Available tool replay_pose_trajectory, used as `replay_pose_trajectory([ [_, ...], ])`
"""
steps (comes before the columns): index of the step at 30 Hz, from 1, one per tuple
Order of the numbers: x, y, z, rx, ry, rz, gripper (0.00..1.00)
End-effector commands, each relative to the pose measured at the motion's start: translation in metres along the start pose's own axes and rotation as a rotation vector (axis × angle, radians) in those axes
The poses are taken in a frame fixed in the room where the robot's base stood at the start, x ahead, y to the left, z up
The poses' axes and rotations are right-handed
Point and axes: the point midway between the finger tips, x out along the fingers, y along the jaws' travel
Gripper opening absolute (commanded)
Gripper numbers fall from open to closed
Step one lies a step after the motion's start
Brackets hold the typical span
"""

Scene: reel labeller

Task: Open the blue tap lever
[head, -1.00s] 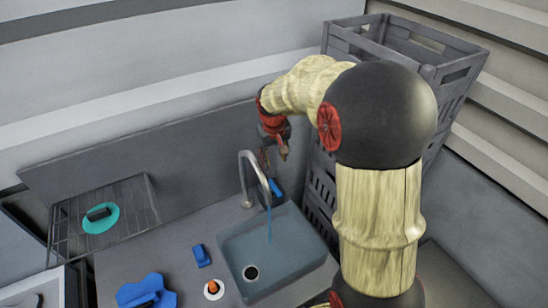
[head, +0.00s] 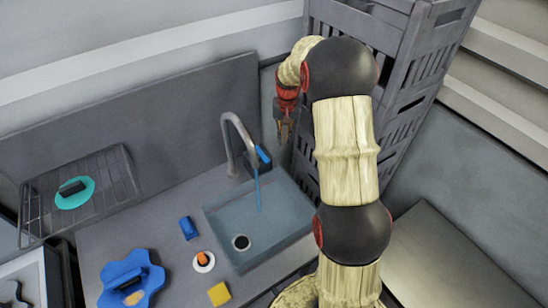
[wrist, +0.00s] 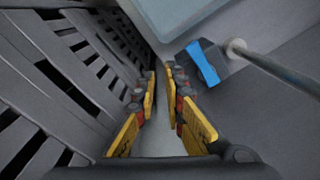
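The grey curved tap (head: 229,140) stands at the back edge of the sink (head: 292,222). Its blue lever (head: 264,155) shows at the right of the spout. A thin blue stream runs from the spout into the sink. My gripper (head: 284,132) hangs to the right of the tap, pointing down, apart from the lever. In the wrist view my gripper (wrist: 161,78) has its yellow-padded fingers apart with nothing between them. There the blue lever (wrist: 203,62) lies right of the fingertips, beside the grey tap pipe (wrist: 275,70).
Tall grey crates (head: 395,50) stand close behind and right of my gripper; their slatted wall (wrist: 70,75) fills the wrist view's left.

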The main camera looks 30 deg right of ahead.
Motion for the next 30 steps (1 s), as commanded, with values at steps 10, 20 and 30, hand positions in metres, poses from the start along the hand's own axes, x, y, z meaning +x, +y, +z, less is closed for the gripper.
replay_pose_trajectory([
  [10,0.014,-0.01,-0.047,0.819,-0.19,-0.109,0.0],
  [20,0.019,-0.016,-0.035,1.004,-0.246,-0.085,0.0],
  [30,0.072,-0.025,-0.026,1.0,-0.246,-0.083,0.0],
])
